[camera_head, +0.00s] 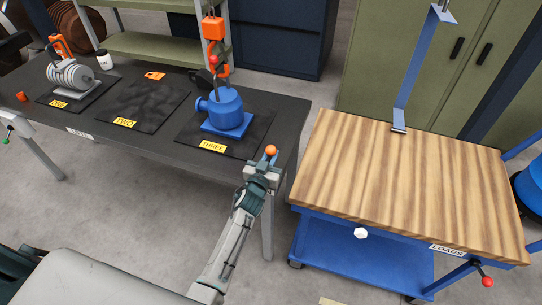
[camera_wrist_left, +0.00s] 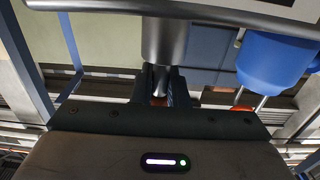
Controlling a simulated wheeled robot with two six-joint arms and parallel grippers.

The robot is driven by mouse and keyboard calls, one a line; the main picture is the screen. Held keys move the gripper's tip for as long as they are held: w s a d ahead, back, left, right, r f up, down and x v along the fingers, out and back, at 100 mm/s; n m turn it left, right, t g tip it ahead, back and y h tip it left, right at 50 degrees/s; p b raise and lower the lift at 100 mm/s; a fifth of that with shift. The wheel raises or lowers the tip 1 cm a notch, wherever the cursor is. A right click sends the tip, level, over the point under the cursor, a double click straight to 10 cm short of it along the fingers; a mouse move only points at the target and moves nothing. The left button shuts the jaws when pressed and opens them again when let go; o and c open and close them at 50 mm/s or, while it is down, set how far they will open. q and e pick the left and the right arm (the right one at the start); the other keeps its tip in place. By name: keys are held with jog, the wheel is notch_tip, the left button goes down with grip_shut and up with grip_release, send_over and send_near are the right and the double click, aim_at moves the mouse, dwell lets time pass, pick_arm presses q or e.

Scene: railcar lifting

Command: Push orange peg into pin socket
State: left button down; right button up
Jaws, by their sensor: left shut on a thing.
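My left gripper (camera_head: 263,168) is shut on the orange peg (camera_head: 270,150), whose round orange end shows above the jaws, in front of the black table's right edge. I cannot make out the pin socket for certain. A blue machine (camera_head: 222,110) stands on the mat marked THREE, with an orange shackle and hook block (camera_head: 213,28) above it. My right gripper is not in view.
The black table (camera_head: 85,130) also holds a grey machine (camera_head: 70,74) on mat ONE and an orange piece (camera_head: 154,75) by mat TWO. A wood-topped blue cart (camera_head: 410,185) stands to the right, its top clear except for a blue post (camera_head: 415,75) at the back.

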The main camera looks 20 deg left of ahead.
pick_arm(q)
jog(key=shift+f+b, duration=0.85)
jog(key=shift+f, duration=0.15)
jog(key=c, duration=1.3)
grip_release()
jog(key=shift+c, duration=0.2)
jog(key=s+p, duration=0.1)
jog(key=s, duration=1)
jog(key=shift+a, duration=0.25)
jog(key=shift+w, duration=0.1)
